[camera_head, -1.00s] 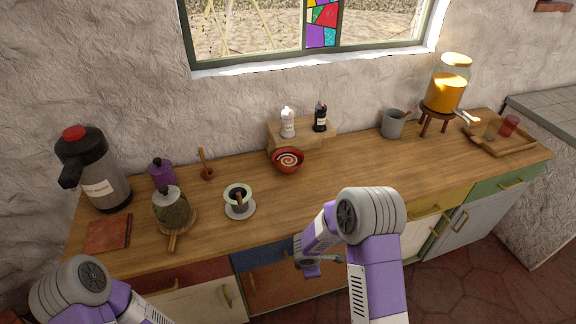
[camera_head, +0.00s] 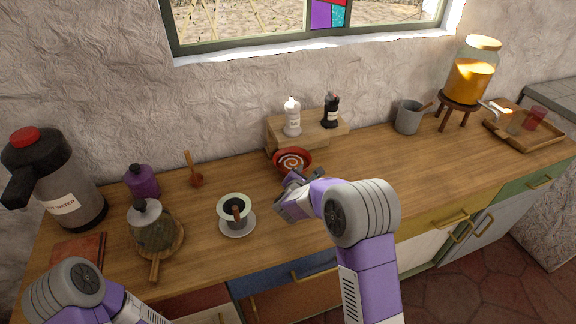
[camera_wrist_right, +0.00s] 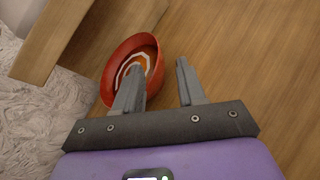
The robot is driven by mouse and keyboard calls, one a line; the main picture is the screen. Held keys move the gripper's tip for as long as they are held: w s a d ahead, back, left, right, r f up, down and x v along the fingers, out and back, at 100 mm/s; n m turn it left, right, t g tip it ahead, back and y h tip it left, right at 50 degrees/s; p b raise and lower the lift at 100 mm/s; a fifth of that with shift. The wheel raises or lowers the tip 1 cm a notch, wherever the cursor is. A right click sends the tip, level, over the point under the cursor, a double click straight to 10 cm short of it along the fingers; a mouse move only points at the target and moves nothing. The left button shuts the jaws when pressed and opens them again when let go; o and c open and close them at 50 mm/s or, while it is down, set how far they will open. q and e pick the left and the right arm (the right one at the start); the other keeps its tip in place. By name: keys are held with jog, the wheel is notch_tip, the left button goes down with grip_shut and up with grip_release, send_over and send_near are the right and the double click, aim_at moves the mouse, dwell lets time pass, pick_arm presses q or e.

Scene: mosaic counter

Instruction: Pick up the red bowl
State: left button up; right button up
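The red bowl (camera_head: 291,157) with a white spiral inside sits on the wooden counter, in front of the small wooden riser. It also shows in the right wrist view (camera_wrist_right: 151,50). My right gripper (camera_head: 306,177) is at the near side of the bowl. In the right wrist view my right gripper (camera_wrist_right: 160,75) is open, with one finger overlapping the bowl's rim in the picture and the other over bare counter. I cannot tell whether the finger touches the bowl. My left arm shows at the lower left, but its gripper is out of view.
The riser (camera_head: 333,139) behind the bowl holds a white and a black bottle. A cup on a saucer (camera_head: 238,228) stands left of my right gripper. A grey mug (camera_head: 408,116) stands further right. The counter between the bowl and mug is clear.

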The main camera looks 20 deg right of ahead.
aim_at(310, 162)
jog(key=shift+x, duration=1)
jog(key=shift+r+x, duration=0.2)
jog(key=shift+x, duration=2.4)
jog(key=shift+w+a, duration=0.15)
jog(key=shift+w, duration=0.05)
jog(key=shift+c, duration=0.2)
grip_shut()
